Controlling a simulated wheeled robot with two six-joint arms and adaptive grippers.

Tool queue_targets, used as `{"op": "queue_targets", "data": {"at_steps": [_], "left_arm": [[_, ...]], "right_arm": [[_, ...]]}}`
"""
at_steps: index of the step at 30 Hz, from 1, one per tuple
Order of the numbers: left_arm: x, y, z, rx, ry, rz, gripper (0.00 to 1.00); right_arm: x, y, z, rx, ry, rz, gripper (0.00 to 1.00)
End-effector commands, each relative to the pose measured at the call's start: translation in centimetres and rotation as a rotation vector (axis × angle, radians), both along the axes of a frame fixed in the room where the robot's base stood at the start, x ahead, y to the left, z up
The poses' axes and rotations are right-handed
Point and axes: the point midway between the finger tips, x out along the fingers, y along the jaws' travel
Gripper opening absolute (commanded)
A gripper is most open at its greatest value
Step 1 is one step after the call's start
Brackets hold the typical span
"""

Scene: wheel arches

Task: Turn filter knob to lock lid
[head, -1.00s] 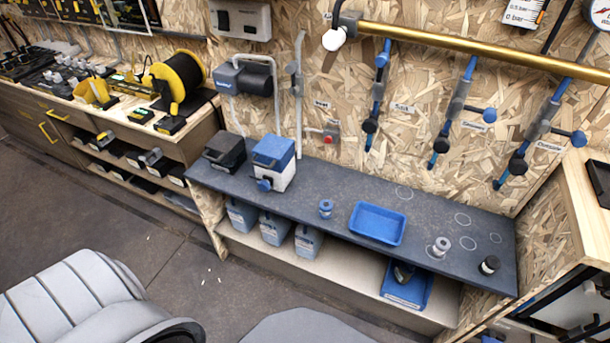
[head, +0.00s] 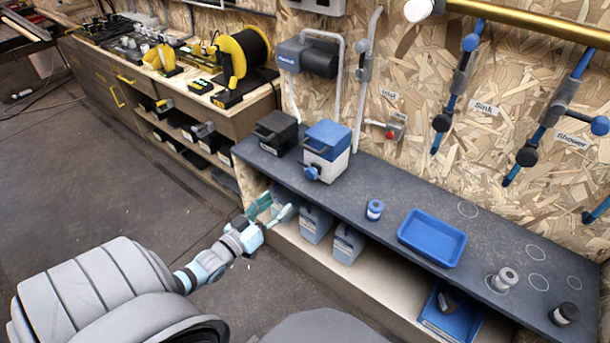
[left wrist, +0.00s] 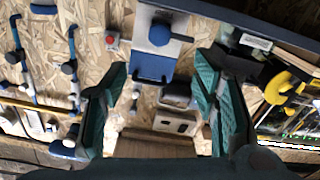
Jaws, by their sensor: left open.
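The filter is a white box (head: 328,168) with a blue lid (head: 327,137) on the dark shelf top. Its blue knob (head: 311,173) is on the front face, low down. In the left wrist view, which is upside down, the knob (left wrist: 160,34) shows above the blue lid (left wrist: 152,68). My left gripper (head: 273,205) is open and empty, in front of the shelf, left of and below the knob and apart from it. Its green fingers frame the left wrist view at both sides (left wrist: 162,78). My right gripper is not in view.
A black box (head: 275,135) stands left of the filter. A blue-and-white spool (head: 375,210) and a blue tray (head: 432,238) are to its right. The air before the filter looks clear.

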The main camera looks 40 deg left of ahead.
Motion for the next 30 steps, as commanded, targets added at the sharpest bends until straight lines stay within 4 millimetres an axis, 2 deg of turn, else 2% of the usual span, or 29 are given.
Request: {"op": "queue_targets", "data": {"at_steps": [5,10,15,19,26,27,30], "left_arm": [[3.8,0.1,0.0,0.000,-0.007,0.000,0.54],[8.9,0.2,-0.2,0.001,-0.005,0.003,0.54],[12.5,0.3,-0.1,0.001,-0.001,0.003,0.54],[13.7,0.3,0.1,0.002,0.001,0.003,0.54],[13.9,0.3,0.2,0.002,0.002,0.002,0.54],[13.9,0.3,0.2,0.002,0.003,0.002,0.53],[13.8,0.3,0.2,0.002,0.003,0.002,0.37]], "right_arm": [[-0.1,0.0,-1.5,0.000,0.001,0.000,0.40],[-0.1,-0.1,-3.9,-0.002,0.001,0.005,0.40],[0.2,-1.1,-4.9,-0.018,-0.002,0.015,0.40],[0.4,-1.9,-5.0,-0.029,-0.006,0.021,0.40],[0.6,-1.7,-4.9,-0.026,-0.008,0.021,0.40],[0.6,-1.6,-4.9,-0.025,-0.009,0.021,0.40],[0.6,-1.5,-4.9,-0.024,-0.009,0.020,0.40]]}}
